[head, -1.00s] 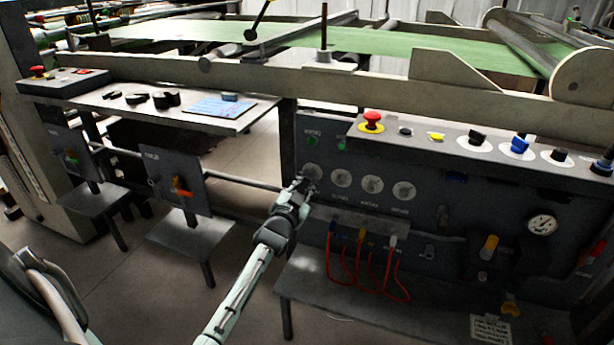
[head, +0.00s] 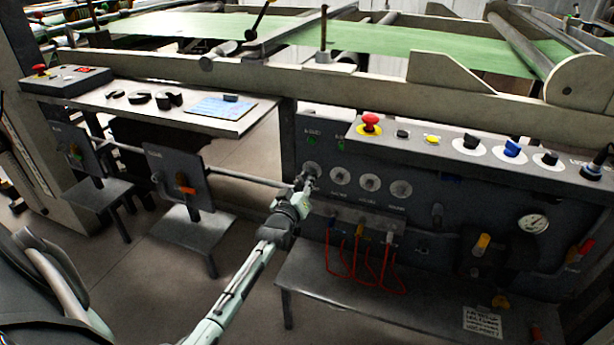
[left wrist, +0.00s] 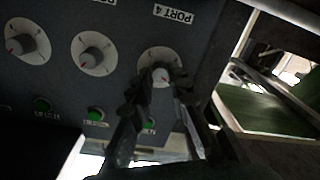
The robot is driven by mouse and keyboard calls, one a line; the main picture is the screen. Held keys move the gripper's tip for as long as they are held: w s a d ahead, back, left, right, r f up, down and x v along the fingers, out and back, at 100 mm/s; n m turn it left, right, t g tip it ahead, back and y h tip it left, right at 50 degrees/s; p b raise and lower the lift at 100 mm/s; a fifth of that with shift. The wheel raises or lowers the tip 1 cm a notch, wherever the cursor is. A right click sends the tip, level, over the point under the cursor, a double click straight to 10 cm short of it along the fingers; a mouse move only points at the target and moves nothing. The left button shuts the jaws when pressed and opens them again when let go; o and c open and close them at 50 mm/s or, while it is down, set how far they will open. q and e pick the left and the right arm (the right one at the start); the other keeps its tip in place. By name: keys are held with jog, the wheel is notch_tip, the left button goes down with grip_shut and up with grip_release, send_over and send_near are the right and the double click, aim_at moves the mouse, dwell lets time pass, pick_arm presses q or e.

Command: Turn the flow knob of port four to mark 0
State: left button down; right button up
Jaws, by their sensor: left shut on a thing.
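The port four flow knob is a grey knob (left wrist: 160,77) on a round white dial at the right of the left wrist view, by the label PORT 4. In the head view its dial (head: 312,168) is the leftmost of the row on the dark panel. My left gripper (left wrist: 158,82) is shut on this knob, a finger on each side; in the head view the gripper (head: 306,181) reaches the dial from below. The fingers partly cover the knob and the dial's lower part, and I cannot read the mark it points to. My right gripper is out of view.
Neighbouring dials (head: 340,176) sit close to the right. Red hoses (head: 358,262) hang below them over a grey shelf (head: 390,310). A red emergency button (head: 370,121) stands on the ledge above. Open floor lies left of the panel.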

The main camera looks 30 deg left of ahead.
pick_arm(q)
jog(key=shift+n+h+b, duration=0.3)
jog(key=shift+n+b, duration=0.8)
jog(key=shift+n, duration=6.3)
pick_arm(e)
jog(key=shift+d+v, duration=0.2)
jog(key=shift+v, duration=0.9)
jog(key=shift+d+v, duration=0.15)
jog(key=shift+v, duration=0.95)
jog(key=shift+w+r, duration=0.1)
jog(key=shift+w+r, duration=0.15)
pick_arm(q)
jog(key=c, duration=1.4)
grip_release()
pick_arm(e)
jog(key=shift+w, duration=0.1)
